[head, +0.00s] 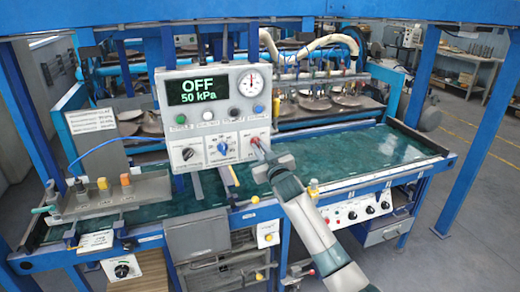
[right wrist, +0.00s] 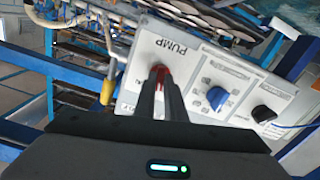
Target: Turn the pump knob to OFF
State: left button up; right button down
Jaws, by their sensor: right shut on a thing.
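The grey control box (head: 205,110) stands over the table in the head view, and its green display (head: 198,86) reads "OFF" and "50 kPa". The red pump knob (head: 256,141) is at the lower right of its panel, mostly hidden by my right gripper (head: 261,151). In the right wrist view, the red knob (right wrist: 160,72) sits below the word "PUMP" between the fingertips of my right gripper (right wrist: 161,80), which is shut on it. The knob's pointer direction is hidden by the fingers. My left gripper is not in view.
A blue knob (head: 222,148) and a black knob (head: 188,153) sit beside the pump knob on the same panel. A gauge (head: 252,82) and several coloured buttons are above. The green table surface (head: 365,155) to the right is clear.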

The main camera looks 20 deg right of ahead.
jog(key=n, duration=0.6)
jog(key=shift+n, duration=0.3)
dwell(0.4)
jog(key=c, duration=1.8)
grip_release()
jog(key=shift+s, duration=0.15)
jog(key=shift+s+d+b, duration=0.15)
jog(key=shift+s+b, duration=1.1)
jog(key=shift+s, duration=3.05)
jog(key=shift+s+d+b, duration=0.15)
jog(key=shift+s+b, duration=1.05)
jog(key=shift+s, duration=3.05)
jog(key=shift+f, duration=0.1)
